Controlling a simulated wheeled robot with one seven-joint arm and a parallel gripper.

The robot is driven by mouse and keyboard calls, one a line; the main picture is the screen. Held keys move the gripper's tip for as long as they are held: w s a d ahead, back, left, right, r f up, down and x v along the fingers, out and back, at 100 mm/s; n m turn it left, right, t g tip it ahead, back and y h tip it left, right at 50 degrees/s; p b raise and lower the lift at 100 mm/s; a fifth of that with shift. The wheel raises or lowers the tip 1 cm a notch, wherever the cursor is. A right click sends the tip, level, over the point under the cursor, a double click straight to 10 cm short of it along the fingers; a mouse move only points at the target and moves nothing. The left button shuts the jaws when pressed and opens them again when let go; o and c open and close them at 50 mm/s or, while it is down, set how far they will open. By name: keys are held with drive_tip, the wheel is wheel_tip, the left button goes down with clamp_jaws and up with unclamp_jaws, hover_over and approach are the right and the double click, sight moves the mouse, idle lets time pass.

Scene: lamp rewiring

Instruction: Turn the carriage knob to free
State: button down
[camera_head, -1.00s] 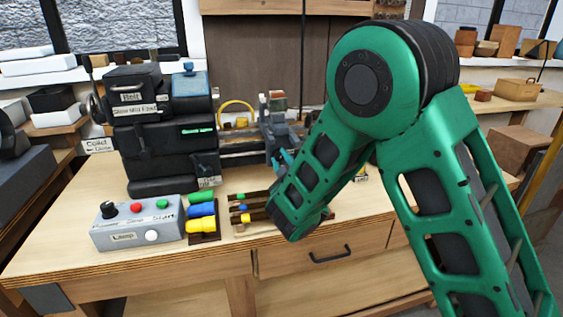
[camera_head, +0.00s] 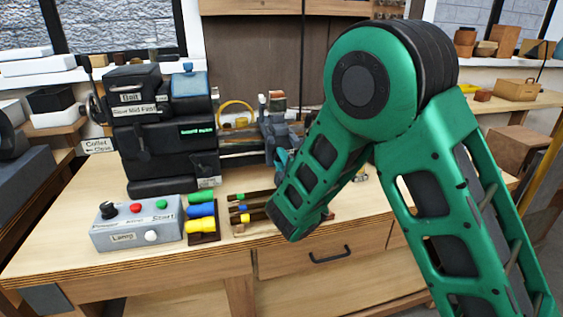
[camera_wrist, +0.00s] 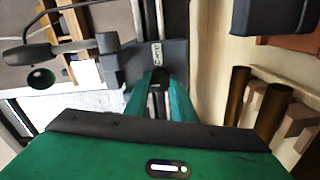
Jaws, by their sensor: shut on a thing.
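The dark lathe-like machine (camera_head: 165,130) stands at the back of the bench, with its grey carriage assembly (camera_head: 276,128) on the rails at right. My gripper (camera_head: 281,159) is at the front of that carriage, largely hidden behind my green forearm. In the wrist view, my gripper's teal fingers (camera_wrist: 160,100) are closed around a narrow dark knob (camera_wrist: 158,88). The knob is in front of a dark block with a small white label (camera_wrist: 156,62), too small to read fully. The knob's pointing direction cannot be made out.
A grey control box (camera_head: 137,222) with coloured buttons stands at the front left, beside a rack of green, blue and yellow pieces (camera_head: 201,211). Dark rods (camera_head: 250,207) lie right of them, close to my forearm. The bench front between is clear.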

drive_tip(key=shift+d+f, duration=0.15)
drive_tip(key=shift+d, duration=0.05)
drive_tip(key=c, duration=1.7)
unclamp_jaws()
drive_tip(key=shift+o, duration=0.9)
drive_tip(key=shift+a, duration=0.1)
drive_tip(key=shift+v, duration=5.25)
